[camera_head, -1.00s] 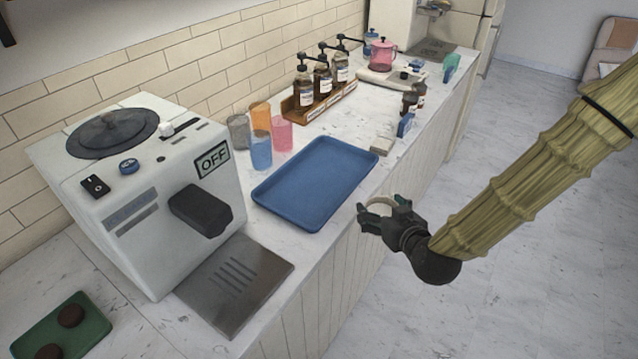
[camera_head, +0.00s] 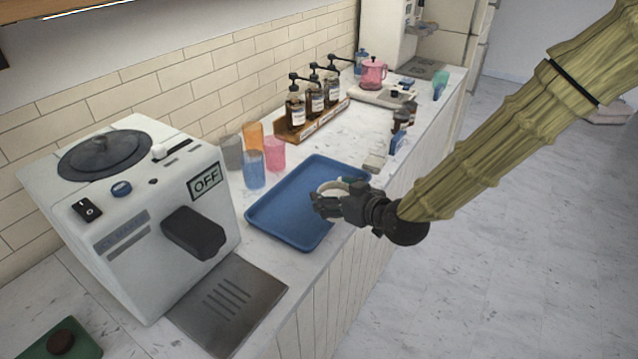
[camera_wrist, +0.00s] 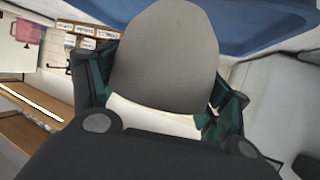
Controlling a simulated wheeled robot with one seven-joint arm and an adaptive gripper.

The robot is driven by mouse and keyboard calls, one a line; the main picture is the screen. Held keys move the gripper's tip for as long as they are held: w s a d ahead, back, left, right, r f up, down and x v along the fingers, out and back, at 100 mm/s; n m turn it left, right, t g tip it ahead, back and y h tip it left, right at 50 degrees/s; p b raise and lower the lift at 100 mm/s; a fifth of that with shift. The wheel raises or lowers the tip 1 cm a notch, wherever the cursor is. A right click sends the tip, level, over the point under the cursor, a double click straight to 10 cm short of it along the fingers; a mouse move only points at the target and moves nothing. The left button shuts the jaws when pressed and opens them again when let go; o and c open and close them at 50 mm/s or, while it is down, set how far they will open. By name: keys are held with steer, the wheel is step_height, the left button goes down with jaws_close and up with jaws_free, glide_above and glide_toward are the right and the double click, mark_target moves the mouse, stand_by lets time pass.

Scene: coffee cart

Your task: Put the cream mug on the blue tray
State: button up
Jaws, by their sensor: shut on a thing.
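The blue tray (camera_head: 285,215) lies flat and empty on the counter, and part of it shows at the top of the wrist view (camera_wrist: 265,14). My gripper (camera_head: 326,203) is shut on the cream mug (camera_head: 331,186), whose pale rim shows above the fingers. In the head view the mug overlaps the right part of the tray; its height above the tray is hard to tell. The fingers hide most of the mug in the head view.
A small pale block (camera_head: 375,162) sits by the tray's far right corner.

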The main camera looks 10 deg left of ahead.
steer(key=w+a+p, duration=0.1)
steer(key=w, duration=0.1)
steer(key=w+a+p, duration=0.1)
steer(key=w+a, duration=0.1)
steer(key=w, duration=0.1)
steer(key=w+a+f+p, duration=0.1)
steer(key=w+a, duration=0.1)
steer(key=w, duration=0.1)
steer(key=shift+w+f, duration=0.1)
steer(key=shift+w, duration=0.1)
steer(key=shift+f+p, duration=0.6)
steer(key=shift+f, duration=1)
steer(key=shift+f, duration=0.1)
steer(key=o, duration=1.3)
steer(key=shift+o, duration=0.2)
